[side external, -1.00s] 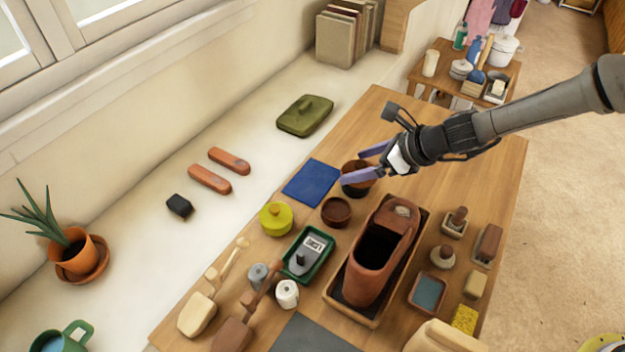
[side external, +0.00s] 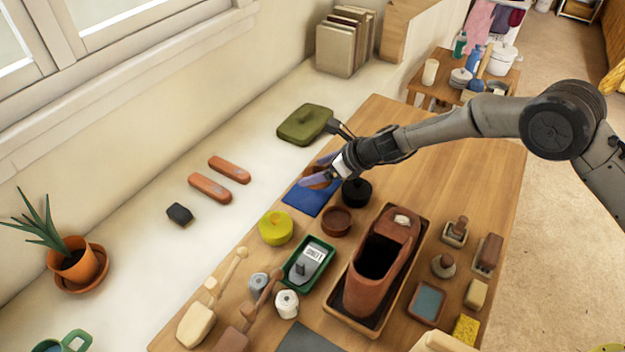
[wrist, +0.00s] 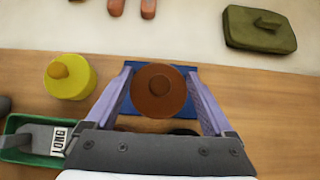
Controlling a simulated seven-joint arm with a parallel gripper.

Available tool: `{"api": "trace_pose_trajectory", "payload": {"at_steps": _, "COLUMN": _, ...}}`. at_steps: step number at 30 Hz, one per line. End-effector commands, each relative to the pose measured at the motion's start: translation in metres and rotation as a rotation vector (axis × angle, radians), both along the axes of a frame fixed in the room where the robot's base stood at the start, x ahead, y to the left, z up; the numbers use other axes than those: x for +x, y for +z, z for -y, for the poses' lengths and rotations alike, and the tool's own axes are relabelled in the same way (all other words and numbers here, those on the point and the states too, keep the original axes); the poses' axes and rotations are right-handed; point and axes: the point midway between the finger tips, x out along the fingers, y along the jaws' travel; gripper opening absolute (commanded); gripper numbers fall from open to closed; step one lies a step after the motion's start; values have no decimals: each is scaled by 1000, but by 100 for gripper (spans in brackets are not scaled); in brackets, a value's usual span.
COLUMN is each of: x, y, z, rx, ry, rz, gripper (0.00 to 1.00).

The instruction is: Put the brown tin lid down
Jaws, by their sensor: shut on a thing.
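The round brown tin lid (side external: 316,180) with its small knob is between the two lilac fingers of my gripper (side external: 317,176). In the wrist view the lid (wrist: 152,97) shows from above, with my gripper (wrist: 158,85) shut on it. It is over the blue cloth (side external: 306,200), which also shows around it in the wrist view (wrist: 190,71). I cannot tell whether the lid touches the cloth. The dark round tin (side external: 357,193) stands on the wooden table just right of the cloth, without the lid.
A brown dish (side external: 336,222), a yellow lidded pot (side external: 276,228) and a green tray (side external: 308,262) stand near the cloth. A brown shoe (side external: 378,262) sits in a wooden tray. An olive lidded box (side external: 304,124) lies on the pale ledge.

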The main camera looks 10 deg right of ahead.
Motion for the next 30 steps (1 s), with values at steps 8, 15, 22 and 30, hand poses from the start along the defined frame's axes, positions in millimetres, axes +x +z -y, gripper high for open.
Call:
{"api": "trace_pose_trajectory", "payload": {"at_steps": 8, "x": 12, "y": -17, "z": -7, "rx": -1, "ry": 1, "rz": 0, "gripper": 26}}
{"api": "trace_pose_trajectory", "payload": {"at_steps": 15, "x": 14, "y": -42, "z": -9, "rx": 0, "ry": -1, "rz": -2, "gripper": 26}}
{"api": "trace_pose_trajectory", "payload": {"at_steps": 22, "x": 15, "y": -50, "z": -9, "rx": 0, "ry": 1, "rz": 1, "gripper": 26}}
{"api": "trace_pose_trajectory", "payload": {"at_steps": 30, "x": 14, "y": -53, "z": -8, "rx": -1, "ry": 0, "rz": -1, "gripper": 26}}
